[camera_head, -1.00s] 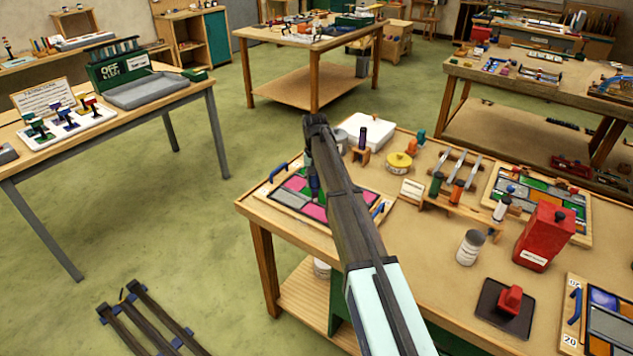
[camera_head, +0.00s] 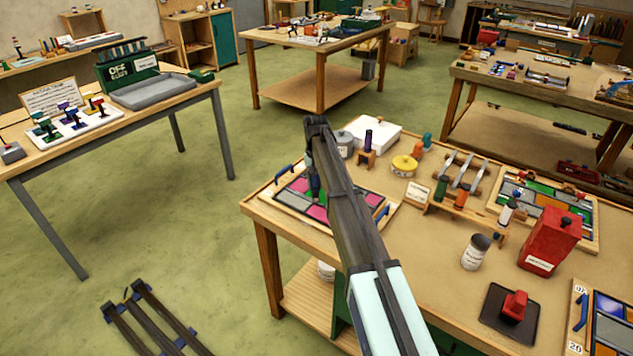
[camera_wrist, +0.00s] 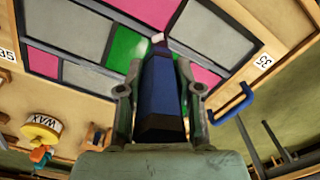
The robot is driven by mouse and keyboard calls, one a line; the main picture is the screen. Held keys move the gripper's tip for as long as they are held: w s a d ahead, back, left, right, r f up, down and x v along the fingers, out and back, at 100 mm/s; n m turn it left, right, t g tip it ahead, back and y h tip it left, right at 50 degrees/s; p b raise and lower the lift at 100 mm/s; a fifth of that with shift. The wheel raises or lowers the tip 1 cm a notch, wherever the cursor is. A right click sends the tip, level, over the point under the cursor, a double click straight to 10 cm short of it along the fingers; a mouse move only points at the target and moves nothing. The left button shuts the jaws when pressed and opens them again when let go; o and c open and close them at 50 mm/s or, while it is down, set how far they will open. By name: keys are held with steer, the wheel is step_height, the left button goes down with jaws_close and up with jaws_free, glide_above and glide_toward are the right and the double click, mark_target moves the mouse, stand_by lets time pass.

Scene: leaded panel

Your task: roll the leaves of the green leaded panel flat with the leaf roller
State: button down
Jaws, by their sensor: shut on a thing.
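A leaded panel (camera_head: 290,206) with pink, grey and green panes lies at the near left corner of the bench, in a pale wooden frame with blue handles. In the wrist view its green pane (camera_wrist: 127,48) is just beyond my gripper. My gripper (camera_head: 315,188) is over this panel, largely hidden by my arm in the head view. In the wrist view my gripper (camera_wrist: 160,95) is shut on a blue-handled tool (camera_wrist: 160,90), which may be the leaf roller. The tool's pale tip is by the green pane; I cannot tell whether it touches.
A wooden block holding a dark upright handle (camera_head: 368,140), a yellow tin (camera_head: 404,166) and a tool rack (camera_head: 462,195) stand behind the panel. A red can (camera_head: 550,240) and a second panel (camera_head: 548,207) are to the right.

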steer(key=shift+w+a, duration=0.65)
steer(key=shift+a, duration=0.05)
steer(key=shift+a, duration=0.1)
steer(key=shift+w+a, duration=0.55)
steer(key=shift+a, duration=0.05)
stand_by(0.5)
steer(key=shift+w+a, duration=0.6)
steer(key=shift+a, duration=0.1)
steer(key=shift+w+a, duration=0.1)
steer(key=shift+w+a, duration=0.55)
steer(key=shift+a, duration=0.05)
stand_by(0.4)
